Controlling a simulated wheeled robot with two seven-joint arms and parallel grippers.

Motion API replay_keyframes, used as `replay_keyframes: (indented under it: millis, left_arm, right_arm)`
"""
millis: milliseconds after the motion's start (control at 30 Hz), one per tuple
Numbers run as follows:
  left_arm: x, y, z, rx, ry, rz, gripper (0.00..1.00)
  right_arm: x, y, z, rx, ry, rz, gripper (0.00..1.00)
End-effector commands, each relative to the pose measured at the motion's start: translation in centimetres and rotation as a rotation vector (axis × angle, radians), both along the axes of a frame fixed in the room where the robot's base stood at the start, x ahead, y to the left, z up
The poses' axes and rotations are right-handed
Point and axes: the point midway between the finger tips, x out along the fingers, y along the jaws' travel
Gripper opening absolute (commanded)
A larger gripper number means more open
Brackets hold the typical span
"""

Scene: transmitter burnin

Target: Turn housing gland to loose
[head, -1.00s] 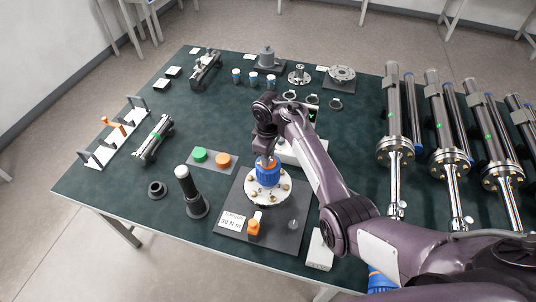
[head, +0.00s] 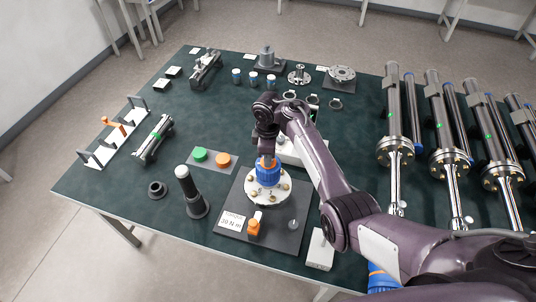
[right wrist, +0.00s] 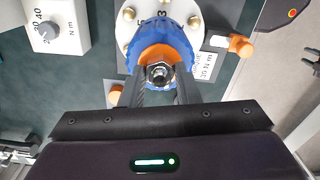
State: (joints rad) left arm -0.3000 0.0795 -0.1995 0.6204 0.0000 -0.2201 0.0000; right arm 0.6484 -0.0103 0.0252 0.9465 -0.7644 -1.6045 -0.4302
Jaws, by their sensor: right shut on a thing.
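The housing gland is a blue ring with an orange centre (head: 268,178), on a pale round bolted flange (head: 262,197) at the front middle of the table. My right gripper (head: 267,160) points down over the gland. In the right wrist view its two dark fingers (right wrist: 160,88) are shut at either side of the gland's centre. The exact contact is partly hidden. My left gripper is not in view.
A black-and-white cylinder (head: 191,190) and green and orange buttons (head: 211,158) stand left. Large cylinders (head: 440,130) line the right.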

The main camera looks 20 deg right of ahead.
Motion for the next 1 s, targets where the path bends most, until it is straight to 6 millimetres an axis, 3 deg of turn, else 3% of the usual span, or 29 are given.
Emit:
replay_keyframes:
  millis: [133,167,300,667,1000]
  left_arm:
    - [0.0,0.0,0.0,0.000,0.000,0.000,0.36]
    - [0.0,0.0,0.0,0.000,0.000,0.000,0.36]
    - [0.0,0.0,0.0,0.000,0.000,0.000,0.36]
    - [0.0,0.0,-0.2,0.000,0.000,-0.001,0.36]
    - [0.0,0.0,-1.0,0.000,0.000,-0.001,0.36]
  right_arm:
    - [0.1,0.0,0.1,0.000,-0.003,-0.001,0.06]
    - [0.1,0.0,0.1,0.000,-0.003,-0.001,0.33]
    - [0.1,0.0,0.1,0.000,-0.002,-0.001,0.51]
    - [0.1,0.1,0.6,0.003,-0.004,-0.001,0.51]
    - [0.1,0.1,6.0,0.002,-0.005,-0.001,0.51]
